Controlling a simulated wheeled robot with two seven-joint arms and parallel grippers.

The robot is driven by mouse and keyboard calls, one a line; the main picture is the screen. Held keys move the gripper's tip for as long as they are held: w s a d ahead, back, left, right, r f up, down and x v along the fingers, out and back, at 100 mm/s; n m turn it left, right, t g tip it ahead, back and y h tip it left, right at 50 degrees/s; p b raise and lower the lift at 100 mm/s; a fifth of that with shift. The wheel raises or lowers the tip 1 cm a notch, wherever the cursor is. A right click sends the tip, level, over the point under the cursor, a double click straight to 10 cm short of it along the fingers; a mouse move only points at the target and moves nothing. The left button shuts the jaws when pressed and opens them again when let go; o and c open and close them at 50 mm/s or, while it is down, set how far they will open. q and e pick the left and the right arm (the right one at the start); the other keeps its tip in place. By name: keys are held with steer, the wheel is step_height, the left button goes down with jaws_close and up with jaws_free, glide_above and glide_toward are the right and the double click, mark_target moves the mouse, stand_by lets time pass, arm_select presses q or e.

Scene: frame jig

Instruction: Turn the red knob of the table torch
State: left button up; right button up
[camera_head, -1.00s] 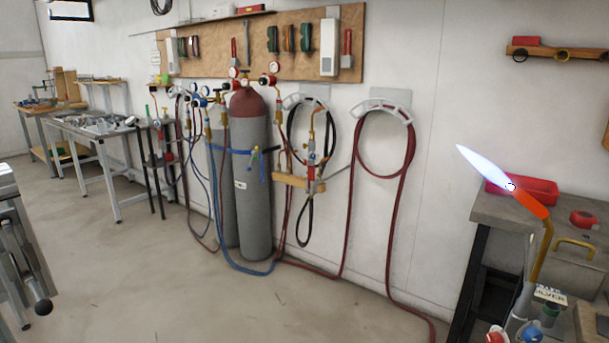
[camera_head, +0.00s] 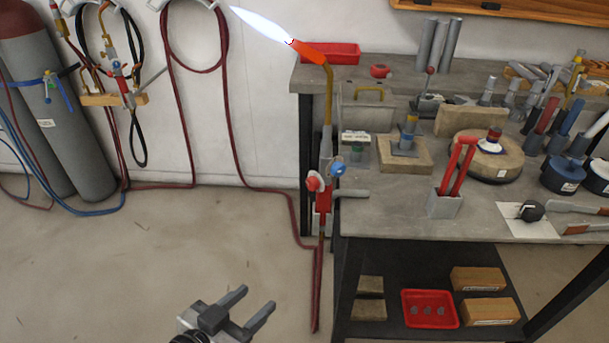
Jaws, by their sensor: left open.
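The table torch (camera_head: 328,105) stands upright at the left edge of the workbench, with a brass neck and an orange-red tip (camera_head: 312,53). A long bluish-white flame (camera_head: 262,27) points up and left from the tip. Its red knob (camera_head: 314,183) faces me low on the torch body, just left of a blue knob (camera_head: 338,169). My left gripper (camera_head: 257,307) is at the bottom of the view, open and empty, over the floor. It is below and left of the red knob, well apart from it. My right gripper is not in view.
The workbench (camera_head: 400,215) holds a red tray (camera_head: 330,54), a cup with red rods (camera_head: 445,204) and a round block (camera_head: 487,160). Its lower shelf holds a red bin (camera_head: 430,309) and boxes. A dark red hose (camera_head: 273,193) runs down to the torch. The floor to the left is clear.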

arm_select(q)
steer(key=w+r+m+h, duration=0.3)
steer(key=w+r+h, duration=0.1)
steer(key=r, duration=0.2)
steer(key=m+h+b, duration=0.2)
glide_toward(309, 185)
steer(key=shift+g, duration=0.3)
steer(key=b+x, duration=0.4)
steer(key=x, duration=0.3)
steer(key=shift+w, duration=0.15)
steer(key=shift+w+d, duration=0.4)
steer(key=shift+d, duration=0.05)
steer(key=shift+r, duration=0.1)
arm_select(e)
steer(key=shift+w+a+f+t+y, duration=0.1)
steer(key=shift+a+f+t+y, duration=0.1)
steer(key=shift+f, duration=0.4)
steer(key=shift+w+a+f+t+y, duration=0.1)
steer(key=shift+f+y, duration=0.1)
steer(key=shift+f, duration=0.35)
arm_select(q)
steer(key=c, duration=1)
